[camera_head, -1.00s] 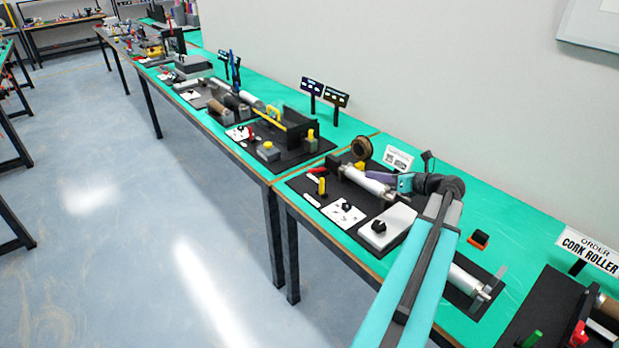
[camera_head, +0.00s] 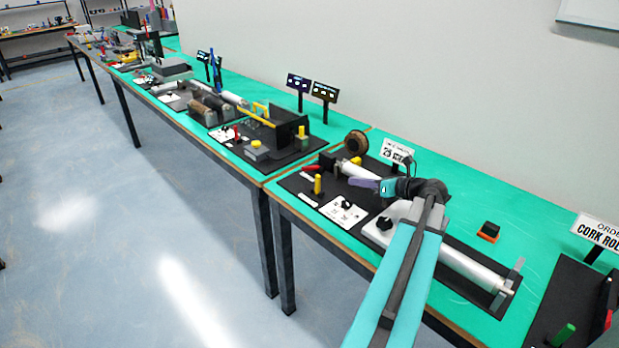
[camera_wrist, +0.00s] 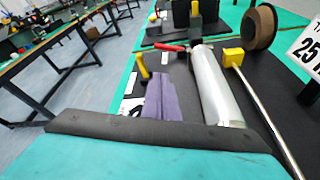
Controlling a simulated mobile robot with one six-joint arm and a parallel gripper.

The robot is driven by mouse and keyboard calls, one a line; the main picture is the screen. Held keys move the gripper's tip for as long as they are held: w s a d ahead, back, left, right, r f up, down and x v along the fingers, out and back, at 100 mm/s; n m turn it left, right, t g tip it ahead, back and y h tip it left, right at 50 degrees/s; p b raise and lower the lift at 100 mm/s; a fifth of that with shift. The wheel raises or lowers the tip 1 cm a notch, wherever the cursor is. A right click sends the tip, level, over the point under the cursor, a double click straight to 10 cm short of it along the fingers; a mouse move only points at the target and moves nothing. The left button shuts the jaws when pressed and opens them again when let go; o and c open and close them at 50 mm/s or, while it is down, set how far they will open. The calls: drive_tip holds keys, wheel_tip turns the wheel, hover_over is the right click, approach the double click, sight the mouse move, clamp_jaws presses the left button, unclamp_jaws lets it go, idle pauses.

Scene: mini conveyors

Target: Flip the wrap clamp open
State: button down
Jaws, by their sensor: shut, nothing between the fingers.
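My gripper (camera_head: 356,183) is over the near side of the roller, a little short of the red lever. Its purple fingers (camera_wrist: 166,92) are together and empty, left of the roller in the wrist view and apart from the lever.
A yellow post (camera_head: 318,185) stands left of my gripper. A brown reel (camera_head: 356,143) and a white sign (camera_head: 397,151) stand behind. A white box with a black knob (camera_head: 384,223) lies close under my arm. A thin rod (camera_wrist: 265,118) runs right of the roller.

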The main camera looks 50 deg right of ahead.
sight(312, 182)
drive_tip(key=shift+w+a, duration=0.1)
drive_tip(key=shift+w, duration=0.1)
drive_tip(key=p+x, duration=0.3)
drive_tip(key=x, duration=1.7)
drive_tip(key=shift+s, duration=0.1)
drive_tip(key=shift+d+r+p, duration=0.25)
drive_tip(key=shift+r+p, duration=0.6)
drive_tip(key=shift+p, duration=0.2)
drive_tip(key=shift+s, duration=0.1)
drive_tip(key=shift+s, duration=0.4)
drive_tip(key=b+v, duration=0.2)
drive_tip(key=v, duration=1.1)
drive_tip(key=shift+r+b, duration=0.1)
drive_tip(key=shift+b, duration=0.25)
